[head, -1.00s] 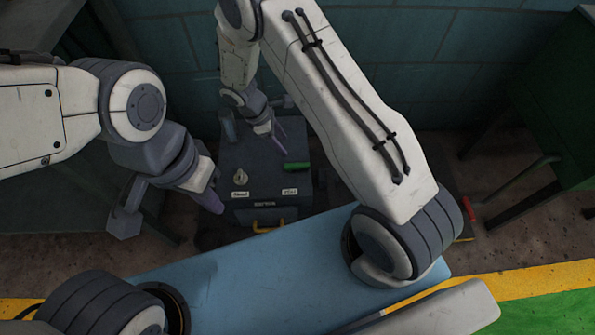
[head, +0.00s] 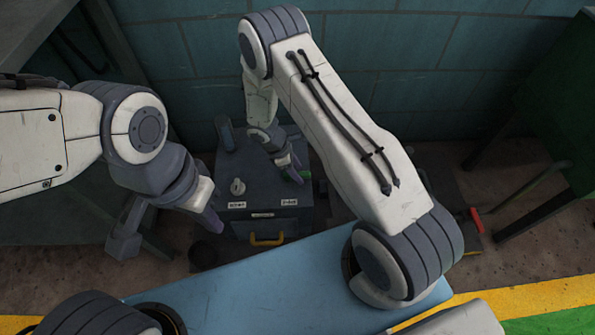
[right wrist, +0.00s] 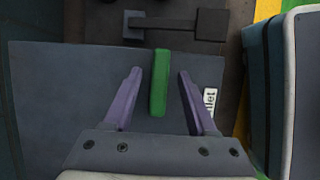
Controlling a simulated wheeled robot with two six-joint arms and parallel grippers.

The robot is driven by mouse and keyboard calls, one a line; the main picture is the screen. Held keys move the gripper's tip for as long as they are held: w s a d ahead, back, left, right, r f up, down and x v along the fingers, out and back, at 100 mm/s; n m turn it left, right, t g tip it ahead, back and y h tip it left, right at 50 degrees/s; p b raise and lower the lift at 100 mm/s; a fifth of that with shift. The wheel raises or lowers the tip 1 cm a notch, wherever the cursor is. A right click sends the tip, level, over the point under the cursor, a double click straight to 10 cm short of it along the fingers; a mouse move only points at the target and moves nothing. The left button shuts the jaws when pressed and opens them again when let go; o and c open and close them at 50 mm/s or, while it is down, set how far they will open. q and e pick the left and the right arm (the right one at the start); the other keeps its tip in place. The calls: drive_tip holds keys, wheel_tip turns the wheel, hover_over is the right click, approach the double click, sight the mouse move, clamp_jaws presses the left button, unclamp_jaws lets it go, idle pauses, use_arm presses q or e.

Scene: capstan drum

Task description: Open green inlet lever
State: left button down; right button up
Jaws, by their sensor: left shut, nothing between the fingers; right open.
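The green inlet lever (right wrist: 160,82) is on top of a dark grey box (head: 262,196). In the right wrist view it stands between the two purple fingers of my open right gripper (right wrist: 158,85), with a gap on each side. In the head view my right gripper (head: 294,171) is at the lever (head: 299,177) and partly covers it. A white label (right wrist: 210,104) ending in "let" lies by the right finger. My left gripper (head: 211,222) is shut and empty, left of the box.
A pale knob (head: 237,187) and another label (head: 237,205) are on the box's left. A yellow handle (head: 267,239) is on its front. A red-handled item (head: 477,220) is on the floor at right, near a green table (head: 560,130).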

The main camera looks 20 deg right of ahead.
clamp_jaws()
idle(1.4)
